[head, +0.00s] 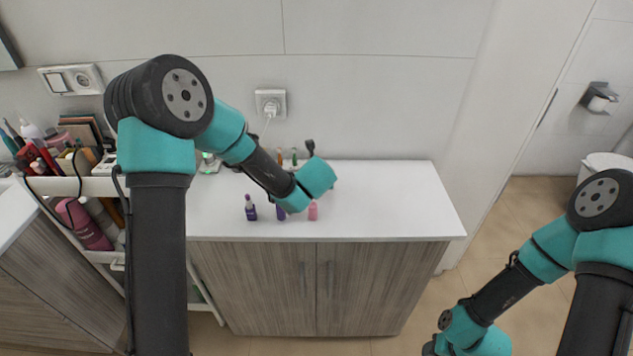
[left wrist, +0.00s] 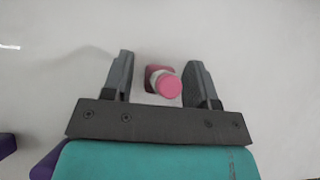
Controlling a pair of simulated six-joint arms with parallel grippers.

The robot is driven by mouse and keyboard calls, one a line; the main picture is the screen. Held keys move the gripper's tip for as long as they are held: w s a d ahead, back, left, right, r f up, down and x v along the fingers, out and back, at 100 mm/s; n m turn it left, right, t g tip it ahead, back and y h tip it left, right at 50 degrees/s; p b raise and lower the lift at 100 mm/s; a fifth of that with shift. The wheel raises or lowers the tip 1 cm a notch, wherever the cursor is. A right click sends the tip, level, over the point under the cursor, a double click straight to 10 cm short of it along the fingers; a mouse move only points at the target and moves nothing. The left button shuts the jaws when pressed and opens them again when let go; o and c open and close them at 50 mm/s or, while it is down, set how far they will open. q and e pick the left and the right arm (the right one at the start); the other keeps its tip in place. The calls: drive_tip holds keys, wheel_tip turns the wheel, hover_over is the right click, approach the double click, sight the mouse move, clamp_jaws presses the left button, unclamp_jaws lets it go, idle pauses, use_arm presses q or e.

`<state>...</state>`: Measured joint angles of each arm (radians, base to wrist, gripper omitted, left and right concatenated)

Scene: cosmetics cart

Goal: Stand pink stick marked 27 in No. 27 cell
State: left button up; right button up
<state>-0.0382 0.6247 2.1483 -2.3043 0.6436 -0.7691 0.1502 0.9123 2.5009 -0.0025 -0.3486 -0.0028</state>
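A small pink stick (head: 313,211) stands upright on the white counter (head: 390,200), near its front edge. In the left wrist view the pink stick (left wrist: 168,86) shows from above, with a round pink end. My left gripper (left wrist: 161,66) is open, with one finger on each side of the stick and a visible gap to each. In the head view its fingers are hidden behind my own wrist. The number on the stick cannot be read, and no cell marked 27 can be made out.
Two purple bottles (head: 251,209) (head: 281,212) stand left of the pink stick. Several small bottles (head: 280,156) stand at the back, partly hidden by my left arm. A loaded cart (head: 98,186) stands at the left. The counter's right part is clear.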

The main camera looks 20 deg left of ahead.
use_arm(q)
drive_tip(key=shift+r, duration=0.25)
drive_tip(key=v, duration=1.1)
drive_tip(key=shift+s+r, duration=0.25)
drive_tip(key=shift+s, duration=0.1)
drive_tip(key=shift+d, duration=0.1)
drive_tip(key=shift+c, duration=0.4)
drive_tip(key=s+d+r+n+g+y, duration=0.1)
drive_tip(key=d+r+n+y, duration=0.2)
drive_tip(key=d+r+n, duration=0.2)
drive_tip(key=shift+s+d+r+g+y, duration=0.3)
drive_tip(key=shift+s+d+r+g, duration=0.15)
drive_tip(key=shift+r, duration=0.4)
